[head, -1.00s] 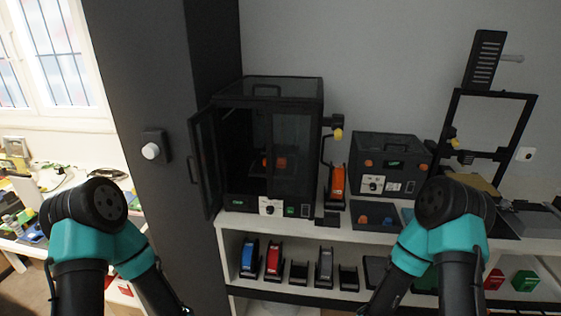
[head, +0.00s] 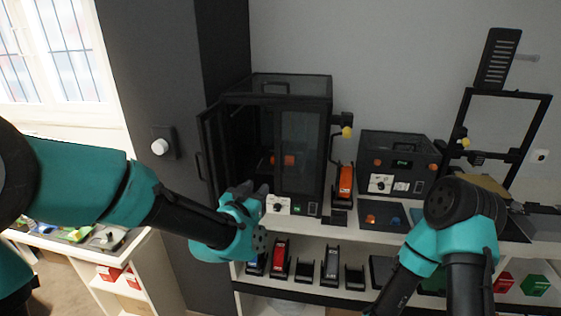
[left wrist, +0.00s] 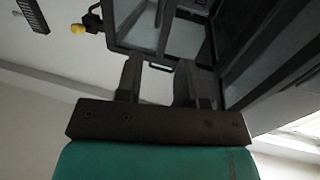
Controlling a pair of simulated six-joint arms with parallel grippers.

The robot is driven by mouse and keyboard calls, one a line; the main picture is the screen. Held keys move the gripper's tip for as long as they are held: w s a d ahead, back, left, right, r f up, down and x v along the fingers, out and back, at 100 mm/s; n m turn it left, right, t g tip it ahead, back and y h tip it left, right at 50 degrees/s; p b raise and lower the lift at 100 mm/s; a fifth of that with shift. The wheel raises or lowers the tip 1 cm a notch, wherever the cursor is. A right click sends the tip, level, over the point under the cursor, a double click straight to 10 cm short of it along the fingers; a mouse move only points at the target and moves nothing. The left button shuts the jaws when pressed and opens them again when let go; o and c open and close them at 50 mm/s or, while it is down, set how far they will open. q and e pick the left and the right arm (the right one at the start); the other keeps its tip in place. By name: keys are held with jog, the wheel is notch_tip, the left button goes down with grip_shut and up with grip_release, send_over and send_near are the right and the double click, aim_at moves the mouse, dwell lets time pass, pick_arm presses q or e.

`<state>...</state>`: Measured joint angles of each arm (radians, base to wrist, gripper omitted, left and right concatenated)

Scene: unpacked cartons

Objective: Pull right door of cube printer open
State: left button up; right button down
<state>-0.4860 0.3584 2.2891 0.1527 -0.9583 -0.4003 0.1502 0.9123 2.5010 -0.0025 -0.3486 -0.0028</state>
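The cube printer (head: 318,160) is a black, glass-panelled box on the white shelf unit. Its left door (head: 207,150) stands open to the left; its right door (head: 299,150) looks closed. My left gripper (head: 257,190) is low in front of the printer, near the door opening. In the left wrist view my left gripper (left wrist: 157,80) has its two dark fingers apart, with part of the printer (left wrist: 270,45) beyond them. A dark handle-like bar (left wrist: 160,68) shows between the fingers; I cannot tell whether they touch it. My right gripper is outside the views.
A smaller black machine (head: 400,160) and an open-frame printer (head: 505,130) stand to the right. Spool holders (head: 279,258) sit on the lower shelf. A dark pillar (head: 160,110) with a white knob (head: 160,147) is at left.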

aim_at(280, 161)
pick_arm(q)
jog(key=shift+w, duration=0.15)
jog(key=x, duration=1.7)
jog(key=shift+w, duration=0.1)
jog(key=shift+c, duration=0.2)
grip_shut()
